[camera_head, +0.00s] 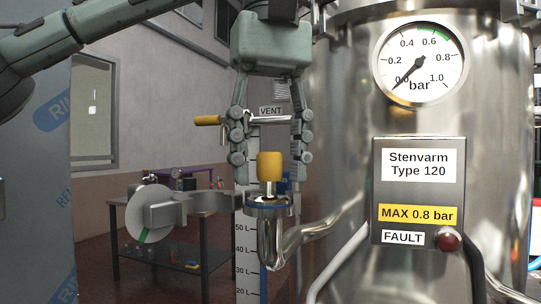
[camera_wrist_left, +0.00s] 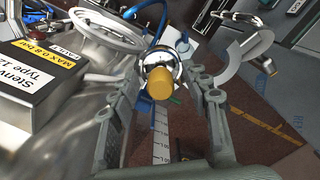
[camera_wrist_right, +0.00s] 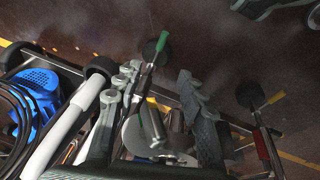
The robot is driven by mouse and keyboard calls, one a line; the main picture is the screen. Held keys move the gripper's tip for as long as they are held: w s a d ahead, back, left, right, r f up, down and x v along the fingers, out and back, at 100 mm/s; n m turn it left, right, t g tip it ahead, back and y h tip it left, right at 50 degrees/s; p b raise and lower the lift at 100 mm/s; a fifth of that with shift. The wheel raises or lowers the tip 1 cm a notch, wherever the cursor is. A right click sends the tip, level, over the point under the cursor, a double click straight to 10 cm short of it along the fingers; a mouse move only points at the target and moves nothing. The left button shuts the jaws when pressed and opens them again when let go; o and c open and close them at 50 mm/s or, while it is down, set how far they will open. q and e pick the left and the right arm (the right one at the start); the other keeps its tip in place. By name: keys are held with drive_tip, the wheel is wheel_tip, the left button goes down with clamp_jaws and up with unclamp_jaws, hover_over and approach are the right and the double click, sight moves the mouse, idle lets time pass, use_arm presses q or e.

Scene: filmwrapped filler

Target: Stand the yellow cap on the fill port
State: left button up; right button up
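The yellow cap (camera_head: 270,165) stands upright, with a bright metal stem below it, at the mouth of the fill port (camera_head: 268,207). The port is a steel elbow with a blue ring at its rim. My left gripper (camera_head: 272,160) points down from above with its fingers open on both sides of the cap, apart from it. The left wrist view shows the cap (camera_wrist_left: 160,82) between the spread fingers, with clear gaps. My right gripper (camera_wrist_right: 158,82) is out of the head view; its own wrist view shows its fingers apart, with no cap between them.
A steel tank (camera_head: 340,190) with a gauge (camera_head: 420,62) and label box (camera_head: 417,215) stands close on the right. A yellow-handled vent valve (camera_head: 207,120) is behind the left gripper. A white disc (camera_head: 150,213) juts out left of the port. A dark table (camera_head: 170,265) stands behind.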

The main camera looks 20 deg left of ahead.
use_arm(q)
drive_tip(key=shift+r, duration=3.75)
